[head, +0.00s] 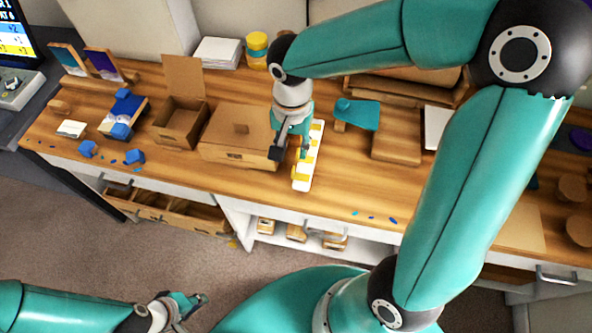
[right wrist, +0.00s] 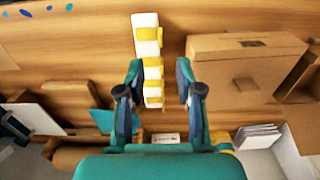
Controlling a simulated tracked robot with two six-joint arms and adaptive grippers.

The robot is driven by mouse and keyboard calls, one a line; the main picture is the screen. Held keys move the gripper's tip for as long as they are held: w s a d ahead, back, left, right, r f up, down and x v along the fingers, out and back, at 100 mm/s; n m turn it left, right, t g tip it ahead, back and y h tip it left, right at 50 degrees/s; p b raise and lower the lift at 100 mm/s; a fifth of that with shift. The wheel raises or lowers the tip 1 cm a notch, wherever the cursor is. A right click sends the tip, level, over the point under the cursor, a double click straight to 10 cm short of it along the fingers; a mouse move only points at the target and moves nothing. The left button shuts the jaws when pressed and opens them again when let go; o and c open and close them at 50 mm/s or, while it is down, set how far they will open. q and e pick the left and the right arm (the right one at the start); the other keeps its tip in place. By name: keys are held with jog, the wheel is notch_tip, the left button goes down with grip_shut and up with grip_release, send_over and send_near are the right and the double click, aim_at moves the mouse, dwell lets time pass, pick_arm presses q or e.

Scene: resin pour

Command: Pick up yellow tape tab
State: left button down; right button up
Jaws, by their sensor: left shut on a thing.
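Yellow tape tabs (right wrist: 153,62) sit in a row along a white strip (right wrist: 147,20), which lies on the wooden worktop. The strip also shows in the head view (head: 302,184), with its tabs partly hidden by my right gripper (head: 290,152). In the right wrist view my right gripper (right wrist: 158,75) is open, with one finger on each side of the strip and nothing visibly held. My left gripper (head: 190,302) is low at the left, over the floor in front of the bench. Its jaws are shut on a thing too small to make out.
A closed cardboard box (head: 238,136) stands close left of the strip, with an open box (head: 180,122) beyond it. A teal piece (head: 357,114) and a wooden block (head: 396,147) are to the right. Blue pieces (head: 88,149) lie at left. The front worktop is mostly clear.

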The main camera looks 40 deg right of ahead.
aim_at(293, 169)
notch_tip(293, 169, down, 9)
jog(key=shift+f+p, duration=0.15)
jog(key=shift+p, duration=0.35)
jog(key=shift+w, duration=0.1)
grip_shut()
